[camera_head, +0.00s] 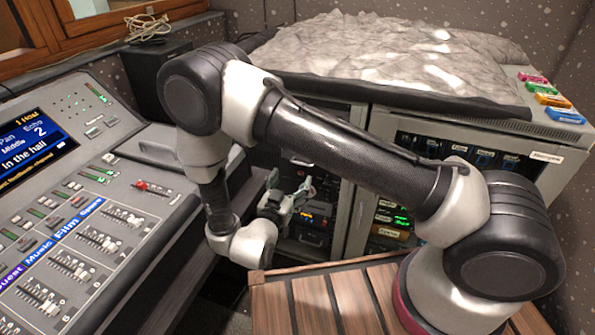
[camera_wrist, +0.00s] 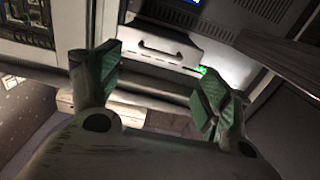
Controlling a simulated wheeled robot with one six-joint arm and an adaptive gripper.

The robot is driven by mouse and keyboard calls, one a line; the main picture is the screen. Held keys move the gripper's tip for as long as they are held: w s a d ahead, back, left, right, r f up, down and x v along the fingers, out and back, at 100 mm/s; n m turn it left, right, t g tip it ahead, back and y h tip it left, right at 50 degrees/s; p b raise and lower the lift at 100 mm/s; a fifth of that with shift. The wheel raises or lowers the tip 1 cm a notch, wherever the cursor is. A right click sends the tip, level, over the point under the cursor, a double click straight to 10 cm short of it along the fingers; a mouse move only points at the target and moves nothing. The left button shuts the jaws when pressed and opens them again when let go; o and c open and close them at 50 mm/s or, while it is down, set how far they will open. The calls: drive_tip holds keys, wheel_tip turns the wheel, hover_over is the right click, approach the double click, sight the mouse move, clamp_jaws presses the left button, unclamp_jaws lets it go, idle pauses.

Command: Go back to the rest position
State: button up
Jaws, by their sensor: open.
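My gripper (camera_head: 287,203) hangs at the end of my bent arm, in front of the equipment rack and to the right of the console edge. In the wrist view my gripper (camera_wrist: 160,92) shows two green-padded fingers spread wide apart with nothing between them. No object is held. The fader console (camera_head: 130,240) fills the left of the head view, with blue labels and rows of faders. One fader with a red cap (camera_head: 141,186) stands apart from the others. My arm hides part of the rack behind it.
A rack cabinet (camera_head: 350,235) with lit units stands close behind my gripper. A grey crumpled cover (camera_head: 390,50) lies on top of the cabinets, with several coloured blocks (camera_head: 552,99) at its right. A slatted wooden surface (camera_head: 315,305) is at the front. A coiled cable (camera_head: 147,27) lies at the back left.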

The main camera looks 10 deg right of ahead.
drive_tip(key=shift+v, duration=1.05)
drive_tip(key=w+r+g+y, duration=0.4)
drive_tip(key=w+r+y, duration=0.3)
drive_tip(key=w+r, duration=0.45)
drive_tip(key=s+d+r+n+g+y, duration=0.1)
drive_tip(key=d+r+n+g+y, duration=0.3)
drive_tip(key=r, duration=0.9)
drive_tip(key=s+d+r+n+g+h, duration=0.1)
drive_tip(key=s+d+r, duration=0.3)
drive_tip(key=s+d, duration=0.8)
drive_tip(key=s+d+r+g+h, duration=0.1)
drive_tip(key=s+d+r, duration=0.3)
drive_tip(key=s+d, duration=0.8)
drive_tip(key=s+g, duration=0.1)
drive_tip(key=s, duration=0.5)
drive_tip(key=shift+s+d+n+g, duration=0.2)
drive_tip(key=shift+d+n+g, duration=0.1)
drive_tip(key=shift+d+n, duration=0.1)
